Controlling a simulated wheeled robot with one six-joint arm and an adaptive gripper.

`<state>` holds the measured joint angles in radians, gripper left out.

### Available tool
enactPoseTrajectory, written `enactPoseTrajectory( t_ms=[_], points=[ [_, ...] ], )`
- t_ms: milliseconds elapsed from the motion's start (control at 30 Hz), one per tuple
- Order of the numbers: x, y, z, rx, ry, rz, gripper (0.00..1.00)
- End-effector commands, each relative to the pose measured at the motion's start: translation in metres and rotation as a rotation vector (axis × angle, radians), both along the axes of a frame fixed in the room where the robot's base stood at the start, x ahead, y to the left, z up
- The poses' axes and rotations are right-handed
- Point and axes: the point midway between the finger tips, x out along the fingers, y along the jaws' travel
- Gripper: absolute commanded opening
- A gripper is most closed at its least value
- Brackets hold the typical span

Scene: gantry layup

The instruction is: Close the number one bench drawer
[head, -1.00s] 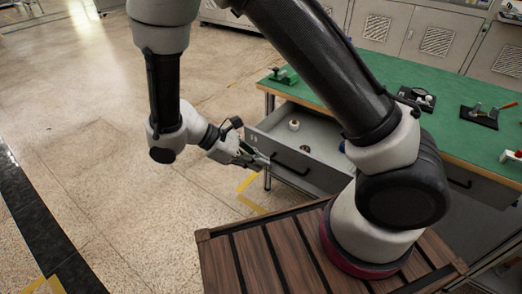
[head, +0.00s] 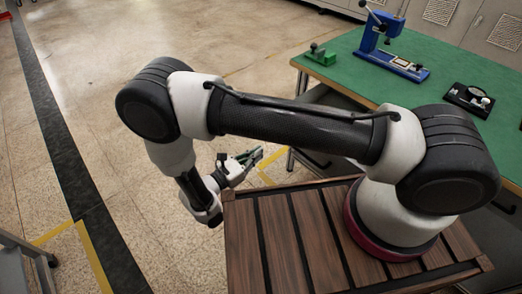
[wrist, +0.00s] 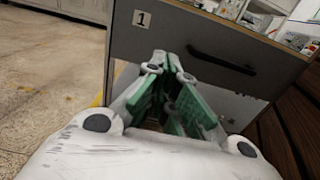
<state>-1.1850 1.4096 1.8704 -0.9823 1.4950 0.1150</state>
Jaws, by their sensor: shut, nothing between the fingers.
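The number one bench drawer (wrist: 205,38) shows in the wrist view as a dark grey front with a white "1" label at its upper left and a black bar handle (wrist: 222,62). In the head view the drawer (head: 313,93) stands out from the bench, its inside mostly hidden by my arm. My gripper (wrist: 166,57) is shut and empty, its green-padded fingers pointing at the drawer front, left of the handle. In the head view my gripper (head: 257,153) is just left of the drawer front. I cannot tell whether the tips touch it.
The green-topped bench (head: 365,72) carries a blue press (head: 385,50), a small green fixture (head: 320,55) and a black fixture (head: 468,97). A cart (head: 22,255) stands at the lower left. The floor left of the bench is open.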

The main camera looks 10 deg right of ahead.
Motion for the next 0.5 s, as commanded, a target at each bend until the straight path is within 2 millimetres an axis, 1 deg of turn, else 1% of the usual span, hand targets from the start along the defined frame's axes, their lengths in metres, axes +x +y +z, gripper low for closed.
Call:
enactPoseTrajectory(
  t_ms=[33, 300, 500],
  points=[
    [0.005, -0.01, 0.001, -0.003, 0.001, -0.006, 0.0],
    [0.038, -0.059, 0.0, 0.0, 0.001, -0.007, 0.0],
    [0.055, -0.085, 0.0, 0.0, 0.001, -0.006, 0.0]
  ],
)
